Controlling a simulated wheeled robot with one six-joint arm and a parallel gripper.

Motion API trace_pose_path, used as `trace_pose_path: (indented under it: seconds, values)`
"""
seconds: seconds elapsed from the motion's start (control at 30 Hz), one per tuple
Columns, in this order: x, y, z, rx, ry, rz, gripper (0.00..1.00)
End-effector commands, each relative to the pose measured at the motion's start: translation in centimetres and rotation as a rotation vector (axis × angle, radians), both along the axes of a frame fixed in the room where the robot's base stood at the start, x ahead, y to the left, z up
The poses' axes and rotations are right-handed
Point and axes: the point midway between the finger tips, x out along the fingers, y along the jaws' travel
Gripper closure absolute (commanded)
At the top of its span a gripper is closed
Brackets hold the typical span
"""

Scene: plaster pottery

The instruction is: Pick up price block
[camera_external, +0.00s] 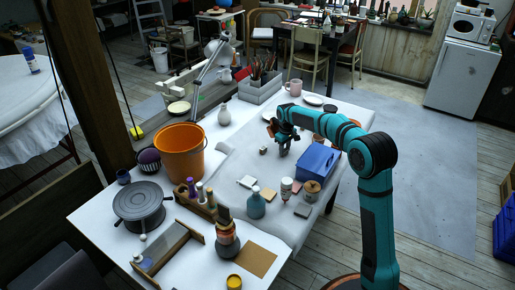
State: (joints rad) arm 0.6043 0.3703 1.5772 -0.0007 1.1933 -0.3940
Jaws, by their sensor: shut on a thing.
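My gripper (283,152) is low over the pale cloth on the worktable, left of the blue box. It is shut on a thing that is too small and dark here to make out. A small light block (263,150) with a dark side sits on the cloth just left of my gripper, apart from it. I cannot tell whether this block or the held thing is the price block.
A blue box (318,158) stands right of my gripper. A pink mug (294,87) and plates (313,99) are behind. An orange bucket (181,152) stands left. Bare cloth lies left of my gripper.

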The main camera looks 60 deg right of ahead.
Motion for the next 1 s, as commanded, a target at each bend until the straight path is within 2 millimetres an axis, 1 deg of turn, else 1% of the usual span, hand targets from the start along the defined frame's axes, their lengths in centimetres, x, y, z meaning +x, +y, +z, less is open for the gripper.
trace_pose_path:
  seconds: [0.07, 0.17, 0.27, 0.5, 0.6, 0.77, 1.0]
  values:
    - [0.0, 0.0, 0.2, 0.0, -0.001, 0.0, 0.86]
    - [0.0, 0.0, 1.1, 0.0, -0.001, 0.0, 0.86]
    - [0.0, 0.0, 2.6, -0.002, -0.003, 0.0, 0.86]
    - [0.0, 0.0, 6.9, 0.0, -0.001, 0.0, 0.86]
    - [0.0, 0.0, 8.4, 0.0, -0.001, 0.0, 0.86]
    - [0.0, 0.0, 9.7, 0.001, 0.0, 0.0, 0.86]
    - [0.0, 0.0, 10.2, 0.001, 0.0, 0.0, 0.86]
